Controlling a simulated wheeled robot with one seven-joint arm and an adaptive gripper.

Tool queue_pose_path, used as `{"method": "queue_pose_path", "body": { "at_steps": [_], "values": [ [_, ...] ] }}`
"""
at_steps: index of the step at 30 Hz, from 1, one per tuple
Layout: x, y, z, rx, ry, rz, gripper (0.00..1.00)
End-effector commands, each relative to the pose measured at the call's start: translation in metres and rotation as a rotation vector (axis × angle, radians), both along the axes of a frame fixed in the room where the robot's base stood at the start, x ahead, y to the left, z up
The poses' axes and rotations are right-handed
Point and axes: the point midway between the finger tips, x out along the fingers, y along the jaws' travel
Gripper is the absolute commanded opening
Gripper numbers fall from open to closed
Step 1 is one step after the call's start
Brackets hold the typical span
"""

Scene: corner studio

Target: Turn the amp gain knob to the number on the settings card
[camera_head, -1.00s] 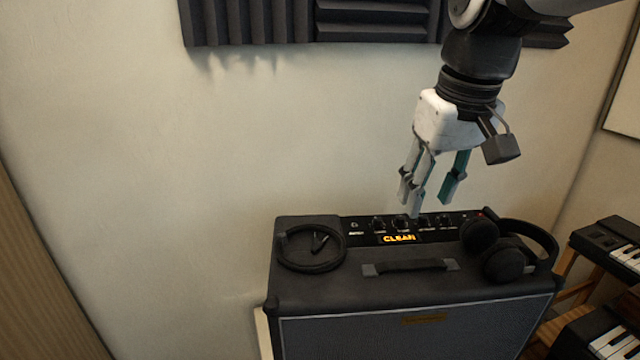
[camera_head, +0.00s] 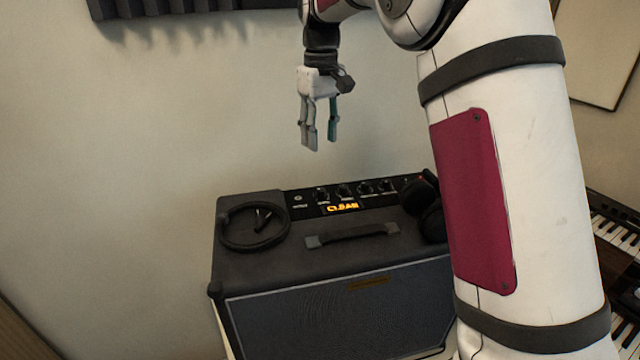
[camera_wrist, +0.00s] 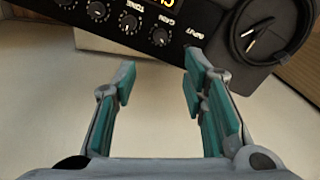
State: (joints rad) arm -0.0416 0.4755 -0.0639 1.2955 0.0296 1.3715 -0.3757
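The black amp (camera_head: 340,285) stands against the wall with its control panel along the back of its top. The gain knob (camera_head: 321,194) is the leftmost in the row of black knobs, beside the input jack. In the wrist view, the gain knob (camera_wrist: 160,36) has a small white mark, and its label is upside down. My gripper (camera_head: 320,143) is open and empty, fingers pointing down, above the panel and apart from it. In the wrist view, my gripper's fingertips (camera_wrist: 161,68) are spread below the gain knob. I cannot see the settings card or read the knob's numbers.
A coiled black cable (camera_head: 254,228) lies on the amp's left side. A carry handle (camera_head: 352,234) crosses its top. Black headphones (camera_head: 424,205) sit at the right, partly hidden by my arm. A keyboard (camera_head: 612,225) is at far right. An orange "CLEAN" display (camera_head: 342,208) is lit.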

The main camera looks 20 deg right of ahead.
Motion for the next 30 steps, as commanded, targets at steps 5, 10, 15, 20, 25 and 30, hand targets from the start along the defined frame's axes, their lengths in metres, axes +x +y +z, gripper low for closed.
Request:
{"method": "queue_pose_path", "body": {
  "at_steps": [5,10,15,20,25,30],
  "values": [
    [-0.002,0.000,-0.027,0.000,0.005,0.000,0.39],
    [-0.002,0.000,-0.061,0.000,0.004,-0.001,0.39],
    [-0.002,0.000,-0.093,0.000,0.004,-0.001,0.39],
    [-0.002,0.000,-0.115,0.000,0.002,-0.001,0.39],
    [-0.001,0.000,-0.128,0.000,0.001,-0.001,0.39],
    [-0.001,0.000,-0.131,0.000,0.000,-0.001,0.39]
  ]
}}
